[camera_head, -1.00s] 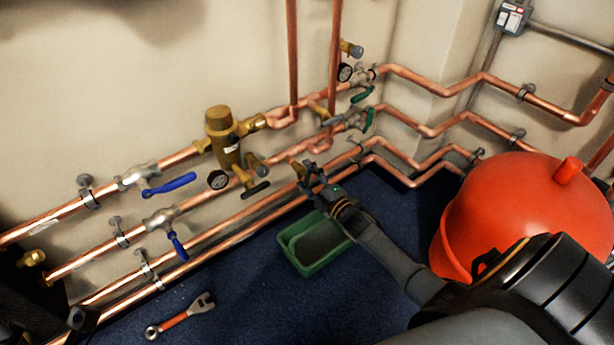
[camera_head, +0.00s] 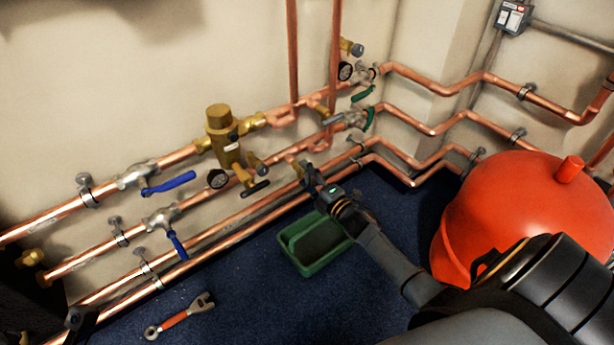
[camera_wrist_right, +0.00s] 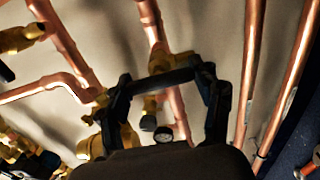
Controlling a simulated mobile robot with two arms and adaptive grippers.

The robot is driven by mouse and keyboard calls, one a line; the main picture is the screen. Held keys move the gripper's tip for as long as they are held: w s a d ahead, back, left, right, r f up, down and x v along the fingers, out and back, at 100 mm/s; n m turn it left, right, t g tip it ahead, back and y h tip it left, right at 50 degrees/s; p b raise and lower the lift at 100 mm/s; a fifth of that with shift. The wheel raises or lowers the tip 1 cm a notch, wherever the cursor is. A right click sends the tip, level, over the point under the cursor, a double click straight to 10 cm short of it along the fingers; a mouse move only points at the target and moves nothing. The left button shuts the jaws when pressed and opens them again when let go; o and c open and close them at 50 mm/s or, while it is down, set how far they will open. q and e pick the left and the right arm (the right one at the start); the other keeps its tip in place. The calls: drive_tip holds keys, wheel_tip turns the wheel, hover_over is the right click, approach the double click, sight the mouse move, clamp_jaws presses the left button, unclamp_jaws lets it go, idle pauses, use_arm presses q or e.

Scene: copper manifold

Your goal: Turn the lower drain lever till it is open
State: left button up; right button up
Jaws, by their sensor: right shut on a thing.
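My right gripper (camera_head: 311,176) reaches in from the right to the lower copper pipes, beside a small brass drain fitting (camera_head: 297,169). A dark end at the lower left edge, seemingly my left gripper (camera_head: 80,318), is too cut off and dark to read.
A green tray (camera_head: 302,268) stands on the blue floor below. A red tank (camera_head: 520,215) is close on the right. A wrench (camera_head: 180,316) lies on the floor.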

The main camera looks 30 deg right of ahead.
drive_tip(key=o, duration=1.2)
drive_tip(key=shift+a, duration=0.1)
drive_tip(key=shift+c, duration=0.2)
drive_tip(key=s+d, duration=0.1)
drive_tip(key=s, duration=1.1)
